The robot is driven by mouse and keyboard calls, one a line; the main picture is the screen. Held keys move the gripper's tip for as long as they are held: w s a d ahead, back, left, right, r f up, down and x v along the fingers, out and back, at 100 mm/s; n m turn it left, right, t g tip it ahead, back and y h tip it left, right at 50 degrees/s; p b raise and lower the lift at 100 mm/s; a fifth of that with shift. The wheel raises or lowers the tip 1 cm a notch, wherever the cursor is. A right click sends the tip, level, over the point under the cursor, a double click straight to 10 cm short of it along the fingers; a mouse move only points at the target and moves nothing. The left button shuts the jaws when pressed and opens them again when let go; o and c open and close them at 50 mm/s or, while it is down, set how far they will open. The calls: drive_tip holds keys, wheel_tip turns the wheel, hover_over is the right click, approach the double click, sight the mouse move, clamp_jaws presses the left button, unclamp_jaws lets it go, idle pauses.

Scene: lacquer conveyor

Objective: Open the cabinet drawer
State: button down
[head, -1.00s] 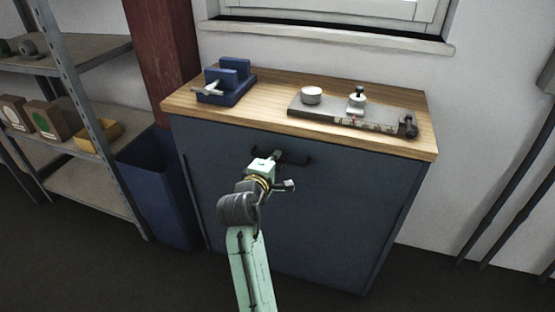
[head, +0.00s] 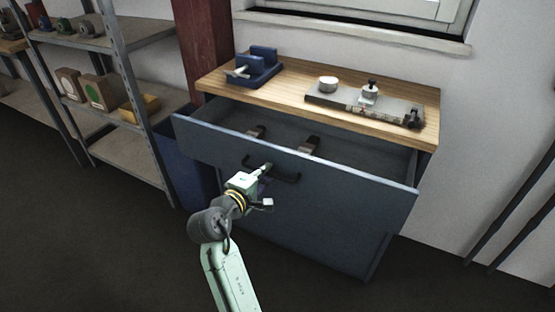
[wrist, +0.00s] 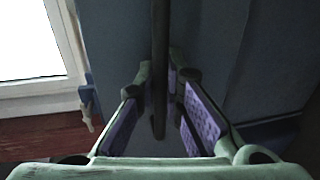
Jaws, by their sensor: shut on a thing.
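The cabinet (head: 320,222) is dark blue-grey with a wooden top. Its drawer (head: 345,183) stands pulled out toward me, and its inside shows from above with a couple of small items in it. The black bar handle (head: 285,179) is on the drawer front. My gripper (head: 264,170) is at the left part of the handle. In the wrist view the handle (wrist: 160,50) runs between the two purple-padded fingers of my gripper (wrist: 164,85), which are closed around it.
A blue vise (head: 255,70) and a grey plate with a round piece and a knob (head: 365,104) are on the cabinet top. A blue bin (head: 180,160) and metal shelves (head: 105,160) stand to the left. Dark floor (head: 110,245) is open in front.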

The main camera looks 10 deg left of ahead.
drive_tip(key=f+p+v, duration=0.1)
drive_tip(key=v, duration=0.6)
drive_tip(key=shift+s+f, duration=0.2)
drive_tip(key=shift+f, duration=0.05)
drive_tip(key=c, duration=2)
unclamp_jaws()
drive_tip(key=shift+o, duration=0.2)
drive_tip(key=shift+s+a, duration=0.1)
drive_tip(key=v, duration=1.1)
drive_tip(key=shift+s, duration=0.4)
drive_tip(key=shift+a, duration=0.15)
